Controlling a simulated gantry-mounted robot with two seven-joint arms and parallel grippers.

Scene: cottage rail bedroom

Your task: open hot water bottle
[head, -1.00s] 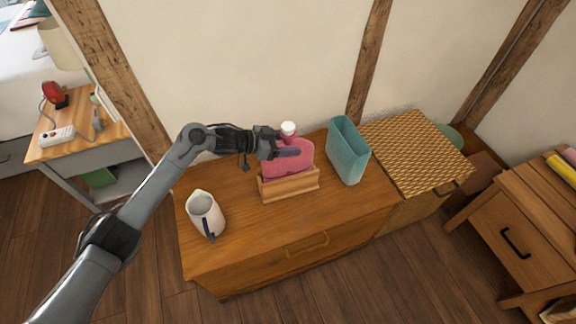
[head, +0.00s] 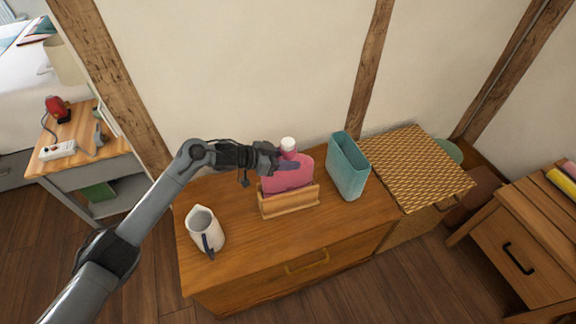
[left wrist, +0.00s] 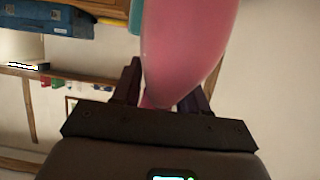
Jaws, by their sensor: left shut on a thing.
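The pink hot water bottle (head: 293,179) stands upright in a wooden holder (head: 290,203) on the wooden chest. Its white cap (head: 288,144) is on top of the neck. My left gripper (head: 287,162) is at the upper part of the bottle, just below the cap, and is shut on it. In the left wrist view the pink bottle (left wrist: 188,45) fills the space between the dark fingers. The exact contact is partly hidden by the bottle. My right gripper is in neither view.
A white jug (head: 205,231) with a dark handle stands left on the chest (head: 240,235). A teal bin (head: 348,168) is close right of the holder, beside a woven basket (head: 418,165). The wall is close behind. The chest's front strip is clear.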

